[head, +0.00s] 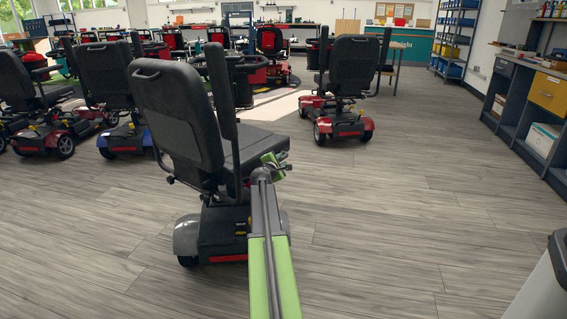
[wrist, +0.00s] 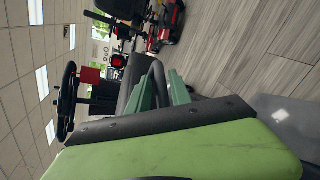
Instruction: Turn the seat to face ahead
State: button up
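The nearest scooter (head: 222,235) stands with its rear toward me, its body pointing away. Its dark grey seat (head: 175,115) shows the back of the backrest, with the cushion reaching out to the right, so the seat looks turned somewhat right of the body. One armrest (head: 219,95) stands raised. My gripper (head: 272,164) is at the right side of the cushion. In the wrist view the green fingers (wrist: 160,95) are apart, with a dark curved bar between or just beyond them. Whether they clamp it cannot be told.
A red scooter (head: 342,85) stands further off to the right, and more scooters (head: 105,80) stand close on the left. A workbench with drawers (head: 535,90) runs along the right wall. A grey bin-like object (head: 545,285) is at the lower right. The floor right of the scooter is clear.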

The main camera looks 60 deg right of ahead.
aim_at(282, 159)
jog(key=x, duration=0.3)
jog(key=shift+d+f, duration=0.1)
jog(key=shift+d, duration=0.25)
jog(key=shift+c, duration=0.5)
grip_shut()
dwell(0.6)
